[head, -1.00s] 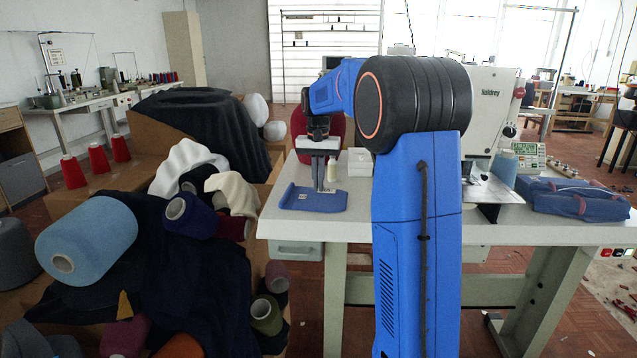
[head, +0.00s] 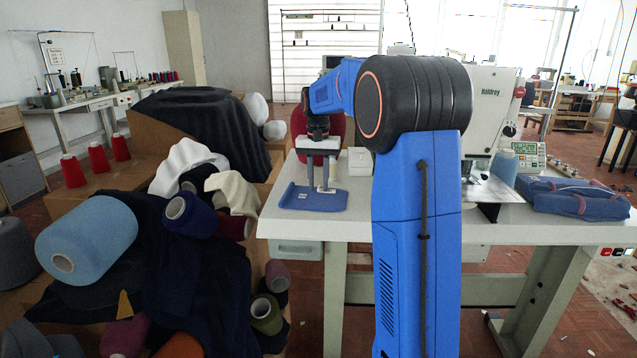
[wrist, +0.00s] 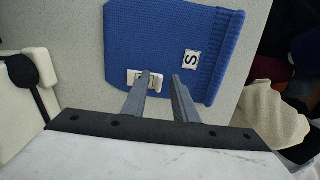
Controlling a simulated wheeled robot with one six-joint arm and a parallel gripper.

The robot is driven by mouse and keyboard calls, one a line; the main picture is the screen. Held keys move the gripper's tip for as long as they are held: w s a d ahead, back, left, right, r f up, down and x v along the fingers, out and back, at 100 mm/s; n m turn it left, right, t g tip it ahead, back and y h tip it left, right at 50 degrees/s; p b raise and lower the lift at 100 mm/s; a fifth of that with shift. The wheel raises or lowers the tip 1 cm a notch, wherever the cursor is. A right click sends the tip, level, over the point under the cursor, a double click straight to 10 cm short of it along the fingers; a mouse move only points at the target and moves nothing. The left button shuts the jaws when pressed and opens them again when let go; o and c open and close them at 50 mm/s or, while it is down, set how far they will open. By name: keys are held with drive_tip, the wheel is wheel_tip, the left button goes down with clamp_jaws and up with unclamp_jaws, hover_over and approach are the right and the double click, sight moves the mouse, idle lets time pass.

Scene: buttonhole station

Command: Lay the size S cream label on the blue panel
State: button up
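The blue panel (head: 330,203) lies flat near the front left of the white table; it also shows in the wrist view (wrist: 140,35). The cream label marked S (wrist: 191,61) lies flat on the panel, near its ribbed edge, and shows as a small pale patch in the head view (head: 303,195). My gripper (wrist: 160,76) is open and empty, fingers pointing down above the panel. The label is apart from both fingers. A second small cream piece (wrist: 156,81) with a dark outline lies on the panel, partly hidden behind one finger.
A white box (head: 361,162) stands right of the panel. The sewing machine (head: 493,105) and folded blue fabric (head: 570,198) are further right. Cones and dark cloth (head: 200,265) are piled left of the table. Table around the panel's front is clear.

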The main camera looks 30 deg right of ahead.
wheel_tip(320, 180, up, 17)
drive_tip(key=shift+r, duration=0.2)
idle(0.7)
drive_tip(key=shift+a, duration=0.1)
drive_tip(key=s+a+f+n+t, duration=0.1)
drive_tip(key=s+a+f+n, duration=0.15)
drive_tip(key=s+a, duration=0.6)
drive_tip(key=s+a+f+n+t, duration=0.15)
drive_tip(key=s+a+f, duration=0.25)
drive_tip(key=s, duration=0.9)
drive_tip(key=s+a+f+n+t, duration=0.1)
drive_tip(key=s+a+f+n, duration=0.1)
drive_tip(key=s+f, duration=0.6)
drive_tip(key=s+a+f+n+t, duration=0.1)
drive_tip(key=s+a+f, duration=0.2)
drive_tip(key=s+f, duration=0.6)
drive_tip(key=shift+s+a+f+n, duration=0.15)
drive_tip(key=shift+s+a+n, duration=0.25)
drive_tip(key=shift+s, duration=0.2)
